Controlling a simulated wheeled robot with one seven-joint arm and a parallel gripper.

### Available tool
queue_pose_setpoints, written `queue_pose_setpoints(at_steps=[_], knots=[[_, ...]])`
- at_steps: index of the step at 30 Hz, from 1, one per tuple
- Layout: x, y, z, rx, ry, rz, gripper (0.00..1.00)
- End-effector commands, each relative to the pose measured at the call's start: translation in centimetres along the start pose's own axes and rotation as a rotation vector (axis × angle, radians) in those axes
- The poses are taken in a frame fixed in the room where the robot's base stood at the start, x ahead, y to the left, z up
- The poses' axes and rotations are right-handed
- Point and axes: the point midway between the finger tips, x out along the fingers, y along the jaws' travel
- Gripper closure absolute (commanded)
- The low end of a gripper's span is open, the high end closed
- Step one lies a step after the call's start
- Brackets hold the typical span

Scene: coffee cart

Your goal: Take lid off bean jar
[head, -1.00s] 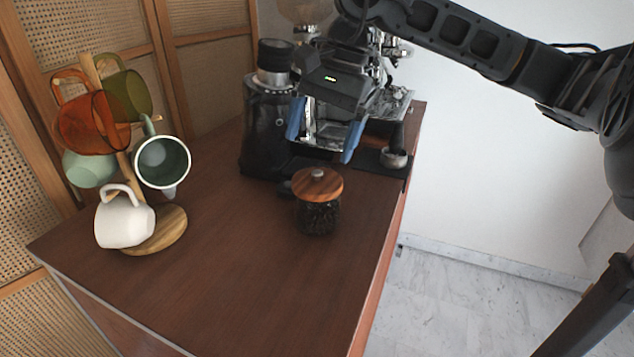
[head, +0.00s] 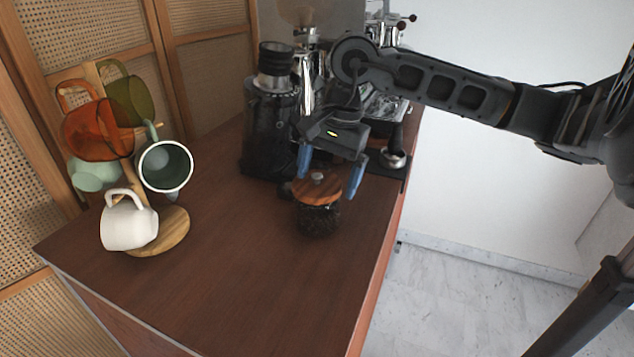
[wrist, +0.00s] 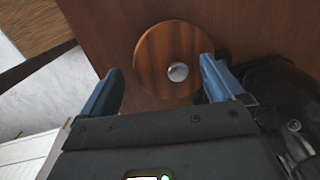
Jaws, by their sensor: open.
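The bean jar (head: 318,221) stands upright on the brown counter, its dark glass body full of beans. Its round wooden lid (head: 308,192) with a small metal knob (head: 318,177) sits on top. In the wrist view the lid (wrist: 153,62) and its knob (wrist: 177,71) lie ahead of the fingers, nearer the right finger. My gripper (head: 330,178) is open and empty, its blue fingers on either side of the lid's back part in the head view. The gripper also shows in the wrist view (wrist: 160,85). I cannot tell whether a finger touches the lid.
A black grinder (head: 268,130) stands behind and left of the jar. A portafilter (head: 393,158) rests on a dark mat at the right edge. A mug tree with several mugs has its wooden base (head: 172,235) at left. The front counter (head: 240,290) is clear.

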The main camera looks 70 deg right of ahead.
Motion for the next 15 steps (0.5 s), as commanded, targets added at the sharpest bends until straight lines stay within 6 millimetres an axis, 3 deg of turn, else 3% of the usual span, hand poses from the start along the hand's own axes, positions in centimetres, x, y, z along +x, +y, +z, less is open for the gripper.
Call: queue_pose_setpoints(at_steps=[5, 15], knots=[[0.02, -0.01, -0.02, 0.000, 0.000, 0.000, 0.05], [-0.01, -0.02, -0.01, 0.000, 0.000, -0.001, 0.37]])
